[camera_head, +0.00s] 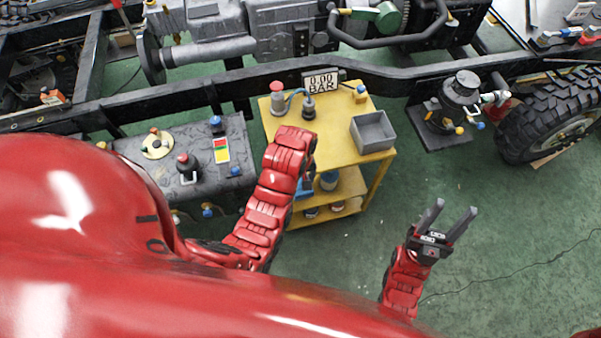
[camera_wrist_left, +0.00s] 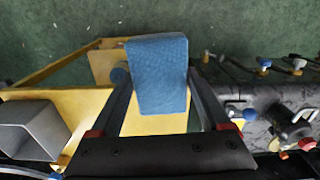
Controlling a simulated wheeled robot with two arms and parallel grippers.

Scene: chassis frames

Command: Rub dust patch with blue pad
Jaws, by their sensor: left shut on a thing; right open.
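The blue pad (camera_wrist_left: 158,75) is a textured block between the two fingers of my left gripper (camera_wrist_left: 158,92) in the left wrist view. The gripper is shut on it. In the head view my left arm reaches over the left side of the yellow cart and hides most of this gripper; a bit of blue (camera_head: 304,188) shows beside the arm, below the cart's top. My right gripper (camera_head: 457,207) is open and empty above the green floor, right of the cart. I cannot make out a dust patch in either view.
The chassis rail (camera_head: 215,86) runs behind, with a tyre (camera_head: 550,118) at right. Floor at lower right is clear.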

